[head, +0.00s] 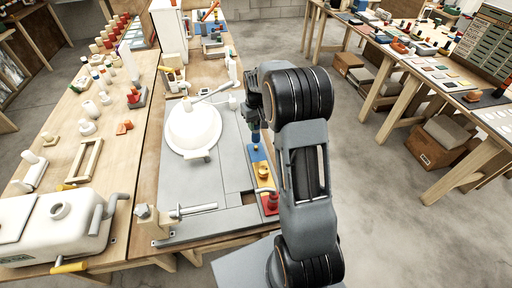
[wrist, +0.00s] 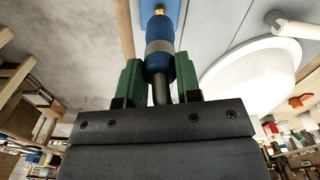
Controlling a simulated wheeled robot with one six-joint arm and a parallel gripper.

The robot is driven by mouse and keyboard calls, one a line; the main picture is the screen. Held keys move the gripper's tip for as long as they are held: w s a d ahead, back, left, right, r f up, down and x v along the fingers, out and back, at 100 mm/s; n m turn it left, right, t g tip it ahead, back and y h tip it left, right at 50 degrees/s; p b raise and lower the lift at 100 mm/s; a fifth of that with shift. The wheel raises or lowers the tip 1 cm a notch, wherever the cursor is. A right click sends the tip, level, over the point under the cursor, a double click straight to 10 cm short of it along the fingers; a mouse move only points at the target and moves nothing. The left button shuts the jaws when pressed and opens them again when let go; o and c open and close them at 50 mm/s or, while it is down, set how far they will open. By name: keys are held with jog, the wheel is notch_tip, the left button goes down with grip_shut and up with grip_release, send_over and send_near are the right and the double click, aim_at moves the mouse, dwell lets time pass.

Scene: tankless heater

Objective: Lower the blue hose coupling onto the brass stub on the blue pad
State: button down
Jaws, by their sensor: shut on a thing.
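My gripper (wrist: 159,85) has green fingers shut on the blue hose coupling (wrist: 157,38), which has a grey band and a dark stem. In the head view the coupling (head: 255,137) shows small beneath my gripper, over the blue pad (head: 258,154). In the wrist view a small brass tip (wrist: 160,8) shows just beyond the coupling's far end, roughly in line with it. I cannot tell whether the coupling and brass touch. In the head view the brass stub on the blue pad is not clearly seen, with the coupling in front.
A yellow pad (head: 263,172) with a brass fitting and a red pad (head: 270,202) with a red part lie nearer on the same strip. A white bowl-like vessel (head: 193,127) stands left on the grey panel (head: 200,185). A metal rod (head: 190,210) lies in front.

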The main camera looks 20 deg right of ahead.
aim_at(256, 135)
jog(key=shift+f, duration=0.2)
jog(key=shift+f+b, duration=1.1)
jog(key=shift+f, duration=0.4)
jog(key=shift+f+b, duration=0.95)
jog(key=shift+f, duration=0.45)
dwell(0.8)
jog(key=c, duration=0.7)
grip_release()
jog(key=shift+c, duration=0.2)
notch_tip(256, 135, up, 14)
jog(key=shift+f+b, duration=0.1)
jog(key=shift+b, duration=0.2)
